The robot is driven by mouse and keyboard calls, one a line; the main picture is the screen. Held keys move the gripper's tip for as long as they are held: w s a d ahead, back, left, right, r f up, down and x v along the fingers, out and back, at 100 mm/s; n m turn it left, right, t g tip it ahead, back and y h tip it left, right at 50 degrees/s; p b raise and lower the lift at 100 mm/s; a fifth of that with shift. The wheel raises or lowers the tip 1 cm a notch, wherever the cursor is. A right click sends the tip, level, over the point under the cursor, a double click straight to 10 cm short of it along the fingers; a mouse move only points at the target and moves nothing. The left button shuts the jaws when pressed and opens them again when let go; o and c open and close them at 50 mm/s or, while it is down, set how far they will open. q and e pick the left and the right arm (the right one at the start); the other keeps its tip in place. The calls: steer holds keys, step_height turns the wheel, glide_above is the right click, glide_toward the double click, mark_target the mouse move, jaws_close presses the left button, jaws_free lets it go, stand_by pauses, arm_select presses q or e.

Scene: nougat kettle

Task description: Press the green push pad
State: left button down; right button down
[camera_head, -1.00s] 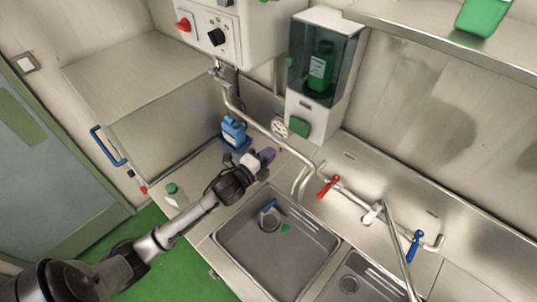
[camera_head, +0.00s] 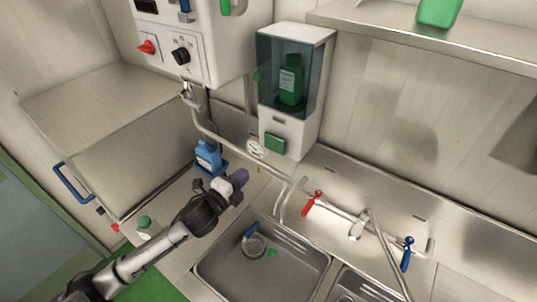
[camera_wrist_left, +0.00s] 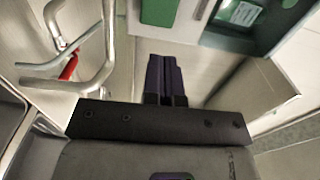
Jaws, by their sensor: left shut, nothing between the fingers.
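The green push pad (camera_head: 275,144) is on the lower front of the wall-mounted dispenser (camera_head: 292,122), which holds a green bottle (camera_head: 291,84) behind a dark window. In the left wrist view the pad (camera_wrist_left: 159,10) shows at the top edge, above the fingertips and slightly left of them. My left gripper (camera_head: 241,176) is shut and empty, with dark purple fingers. It is over the counter behind the sink, below and left of the pad in the head view and apart from it. The closed fingers (camera_wrist_left: 163,62) also show in the left wrist view. My right gripper is not in view.
A bent pipe (camera_head: 240,150) with a white round handwheel (camera_head: 256,149) runs left of the dispenser. A blue bottle (camera_head: 208,156) stands behind my left gripper. The sink (camera_head: 262,270), red tap lever (camera_head: 312,203) and blue tap lever (camera_head: 407,254) lie in front and right.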

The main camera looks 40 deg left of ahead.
arm_select(q)
steer(key=shift+w, duration=0.1)
steer(key=p, duration=0.3)
glide_toward(274, 145)
steer(key=w, duration=0.5)
steer(key=shift+w+r, duration=0.15)
steer(key=shift+w+a, duration=0.1)
steer(key=shift+w, duration=1)
steer(key=shift+w, duration=0.8)
steer(key=shift+a+f, duration=0.1)
steer(key=shift+f, duration=0.15)
steer(key=shift+s, duration=0.1)
